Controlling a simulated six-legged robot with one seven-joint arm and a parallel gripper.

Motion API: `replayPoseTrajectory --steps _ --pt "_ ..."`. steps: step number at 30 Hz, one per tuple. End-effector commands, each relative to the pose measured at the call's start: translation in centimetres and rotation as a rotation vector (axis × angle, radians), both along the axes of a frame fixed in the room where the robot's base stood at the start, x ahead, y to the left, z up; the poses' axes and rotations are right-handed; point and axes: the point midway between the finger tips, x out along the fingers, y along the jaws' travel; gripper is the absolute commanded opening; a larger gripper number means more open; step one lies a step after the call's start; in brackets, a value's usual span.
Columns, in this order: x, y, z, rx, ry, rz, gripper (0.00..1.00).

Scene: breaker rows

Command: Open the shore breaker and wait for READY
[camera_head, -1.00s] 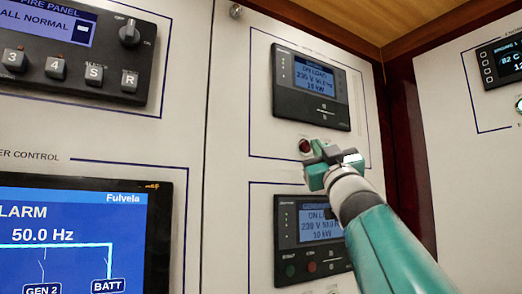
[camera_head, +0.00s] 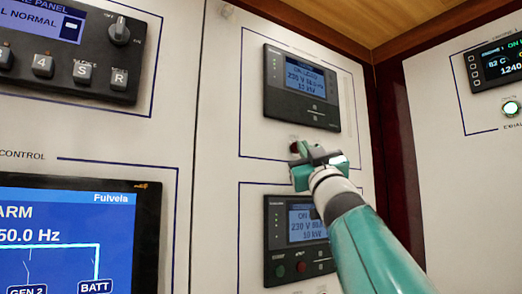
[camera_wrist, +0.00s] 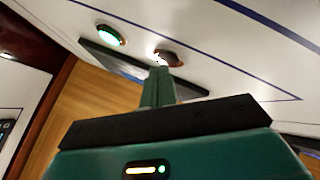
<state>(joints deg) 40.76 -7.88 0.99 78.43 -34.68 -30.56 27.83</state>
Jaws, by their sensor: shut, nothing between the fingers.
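My gripper (camera_head: 318,157) is shut and empty, just in front of the panel below the upper controller (camera_head: 303,88). The controller's blue screen seems to read ON LOAD, 230 V and 10 kW; its heading is too small to read. A dark red button (camera_head: 295,147) shows partly at the left of my gripper. In the wrist view, my closed fingers (camera_wrist: 158,85) point toward the red button (camera_wrist: 168,56), covering part of its surroundings; I cannot tell whether they touch. A green-lit button (camera_wrist: 110,35) sits beside it and is hidden in the head view.
A similar lower controller (camera_head: 268,240), with green and red buttons, is partly behind my arm. A large Fulvela screen (camera_head: 80,240) and a fire panel (camera_head: 75,50) are at left. An engine display (camera_head: 497,62) is on the right wall. A wooden ceiling is above.

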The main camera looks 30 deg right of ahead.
Motion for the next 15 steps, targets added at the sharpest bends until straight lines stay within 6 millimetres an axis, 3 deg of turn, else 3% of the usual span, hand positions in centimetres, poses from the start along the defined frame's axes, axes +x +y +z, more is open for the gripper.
replayPoseTrajectory --steps 15 --pt "0.59 -0.02 -0.01 0.0 0.0 0.0 0.0"
